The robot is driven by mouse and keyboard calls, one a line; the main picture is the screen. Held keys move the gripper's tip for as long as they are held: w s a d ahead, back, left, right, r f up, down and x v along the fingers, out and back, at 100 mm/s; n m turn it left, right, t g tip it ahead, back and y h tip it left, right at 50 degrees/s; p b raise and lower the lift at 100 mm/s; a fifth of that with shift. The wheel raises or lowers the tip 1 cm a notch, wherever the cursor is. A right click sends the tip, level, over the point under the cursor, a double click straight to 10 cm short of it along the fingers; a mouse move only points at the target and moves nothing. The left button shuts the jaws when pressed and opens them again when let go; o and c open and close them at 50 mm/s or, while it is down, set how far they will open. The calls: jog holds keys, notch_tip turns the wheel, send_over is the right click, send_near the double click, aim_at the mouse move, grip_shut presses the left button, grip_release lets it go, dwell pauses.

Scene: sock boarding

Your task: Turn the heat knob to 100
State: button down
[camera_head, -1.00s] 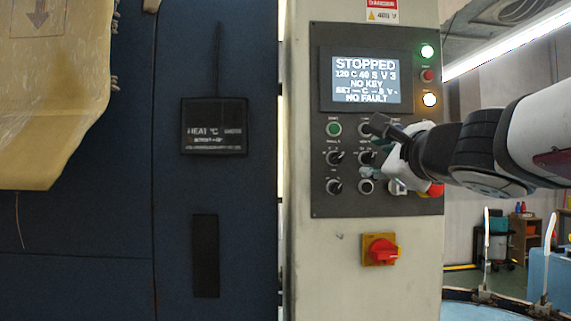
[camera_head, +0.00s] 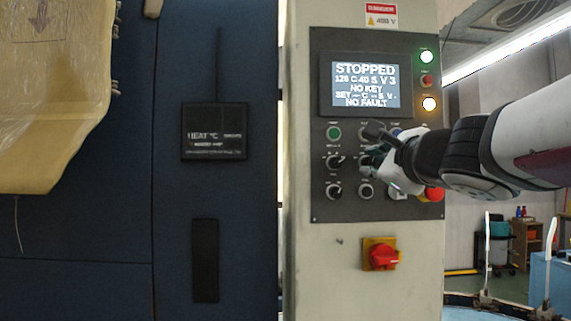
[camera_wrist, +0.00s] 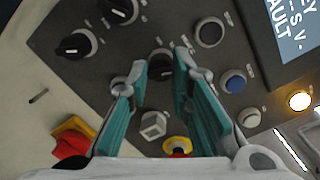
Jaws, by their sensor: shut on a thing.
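A grey control panel (camera_head: 319,208) carries several black knobs with illegible labels. My gripper (camera_head: 372,166) reaches in from the right and covers part of the panel. In the wrist view its two teal fingers (camera_wrist: 163,65) are shut on the black middle-column knob (camera_wrist: 160,66), one on each side. The knob's pointer is mostly hidden between the fingers. Two other black knobs, the upper left one (camera_head: 335,161) and the lower left one (camera_head: 334,191), stand apart from the gripper. The screen (camera_head: 365,83) reads STOPPED, about 120 C, 40 S, V 3, NO KEY, NO FAULT; its last temperature digit is unclear.
A red emergency button (camera_head: 434,194) sits close below my wrist. A red switch on a yellow plate (camera_head: 380,254) is below the panel.

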jog(key=shift+r+n+b, duration=0.1)
jog(key=shift+n+b, duration=0.2)
jog(key=shift+n, duration=0.2)
jog(key=n+b, duration=0.1)
jog(key=n, duration=0.1)
jog(key=shift+n, duration=0.4)
jog(key=n+b, duration=0.1)
jog(key=n, duration=0.2)
jog(key=shift+r, duration=0.1)
jog(key=n, duration=0.2)
jog(key=n+b, duration=0.1)
jog(key=n, duration=0.1)
jog(key=shift+r+n+g+h, duration=0.1)
jog(key=shift+n+g+h, duration=0.2)
jog(key=shift+n, duration=0.1)
jog(key=shift+a+n, duration=0.1)
jog(key=shift+n, duration=1.7)
jog(key=shift+b, duration=0.3)
